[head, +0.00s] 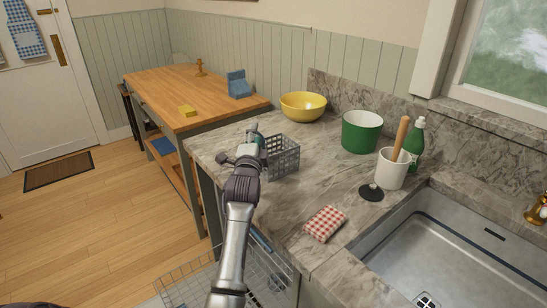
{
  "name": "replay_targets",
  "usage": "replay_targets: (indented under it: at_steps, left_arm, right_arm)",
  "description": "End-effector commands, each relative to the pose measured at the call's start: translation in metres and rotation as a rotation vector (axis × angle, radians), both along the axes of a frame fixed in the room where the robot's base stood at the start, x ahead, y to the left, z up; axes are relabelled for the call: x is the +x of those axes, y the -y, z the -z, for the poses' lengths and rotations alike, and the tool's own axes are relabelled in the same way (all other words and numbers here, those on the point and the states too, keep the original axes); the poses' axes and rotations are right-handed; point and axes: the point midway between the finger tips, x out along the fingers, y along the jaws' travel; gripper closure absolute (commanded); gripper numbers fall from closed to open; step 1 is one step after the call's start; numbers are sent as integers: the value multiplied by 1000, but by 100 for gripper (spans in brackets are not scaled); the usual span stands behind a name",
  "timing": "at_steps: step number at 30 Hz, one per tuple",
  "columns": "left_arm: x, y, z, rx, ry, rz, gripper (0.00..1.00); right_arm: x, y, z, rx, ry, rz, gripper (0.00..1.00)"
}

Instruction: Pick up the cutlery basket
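The cutlery basket (284,160) is a grey, square lattice basket. It stands upright on the marble counter (318,160), near its left edge. My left gripper (240,150) is just left of the basket, with my arm reaching up from the bottom of the head view. One finger sticks out to the left, clear of the basket, so the gripper looks open. The finger on the basket side is partly hidden, and I cannot tell whether it touches the basket. A small teal part shows just beyond the gripper. My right gripper is not in view.
A yellow bowl (303,107) and a green pot (361,132) stand behind the basket. A white crock (393,169), a dark round item (371,192) and a checked cloth (325,223) are nearer the sink (470,255). A wire rack (190,284) is below the counter.

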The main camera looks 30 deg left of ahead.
Motion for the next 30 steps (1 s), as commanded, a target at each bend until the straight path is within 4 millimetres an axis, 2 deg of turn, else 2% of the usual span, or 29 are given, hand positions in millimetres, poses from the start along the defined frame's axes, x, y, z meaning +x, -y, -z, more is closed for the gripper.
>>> replay_targets:
  at_steps: [3, 6, 13, 21, 30]
  left_arm:
    - [15, -8, -3, 0, 0, 0, 60]
    - [21, -10, -3, 0, -1, 0, 60]
    - [22, -11, -3, 1, 0, 0, 60]
    - [22, -11, -3, 0, 0, 0, 100]
    - [22, -11, -2, 0, -1, 0, 100]
  right_arm:
    - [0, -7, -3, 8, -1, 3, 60]
    - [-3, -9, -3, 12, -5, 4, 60]
    - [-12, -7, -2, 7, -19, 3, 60]
    - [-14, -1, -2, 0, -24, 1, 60]
    - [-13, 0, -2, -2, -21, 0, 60]
